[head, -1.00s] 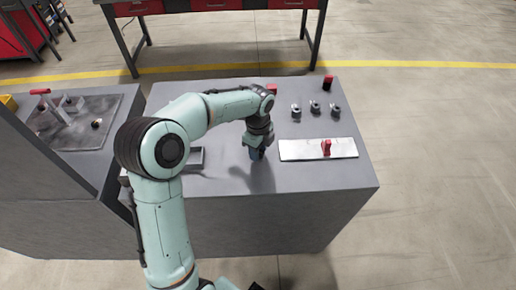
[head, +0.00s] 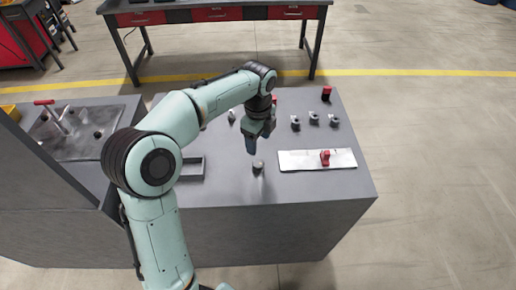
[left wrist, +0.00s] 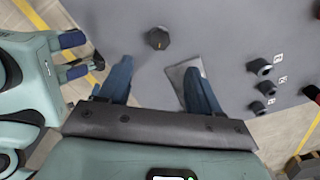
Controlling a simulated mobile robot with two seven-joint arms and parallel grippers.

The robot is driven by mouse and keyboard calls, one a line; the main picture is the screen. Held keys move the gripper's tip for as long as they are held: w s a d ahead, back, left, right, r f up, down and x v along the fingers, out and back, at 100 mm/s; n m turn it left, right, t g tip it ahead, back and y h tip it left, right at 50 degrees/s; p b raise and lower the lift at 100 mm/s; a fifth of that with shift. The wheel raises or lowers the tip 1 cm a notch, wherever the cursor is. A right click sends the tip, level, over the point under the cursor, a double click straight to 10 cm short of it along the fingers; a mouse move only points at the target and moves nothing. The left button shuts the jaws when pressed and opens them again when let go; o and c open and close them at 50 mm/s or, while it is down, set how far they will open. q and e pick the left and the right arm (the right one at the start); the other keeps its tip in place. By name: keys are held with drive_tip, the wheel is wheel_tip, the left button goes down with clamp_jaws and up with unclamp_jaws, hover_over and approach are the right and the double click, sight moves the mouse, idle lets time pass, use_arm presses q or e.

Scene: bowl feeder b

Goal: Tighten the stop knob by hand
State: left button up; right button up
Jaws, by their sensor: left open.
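A dark round knob (head: 258,167) stands on the grey bench top near its front middle. In the left wrist view the knob (left wrist: 158,38) looks lobed, with a small light mark at its base. My left gripper (head: 251,146) is open and empty, above and just behind the knob, apart from it. Its blue fingers (left wrist: 157,68) are spread in the left wrist view, with the knob beyond the tips. My right gripper (left wrist: 73,55) shows at the left of that view, its blue-tipped fingers apart with nothing between them. It is not in the head view.
A pale plate (head: 298,161) with a red clamp (head: 325,157) lies right of the knob. Several grey fittings (head: 314,118) stand behind it. A dark tray (head: 190,172) lies to the left, partly behind my arm. A red-topped black piece (head: 326,94) stands at the back right.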

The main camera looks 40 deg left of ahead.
use_arm(q)
wheel_tip(320, 180, up, 3)
idle(0.7)
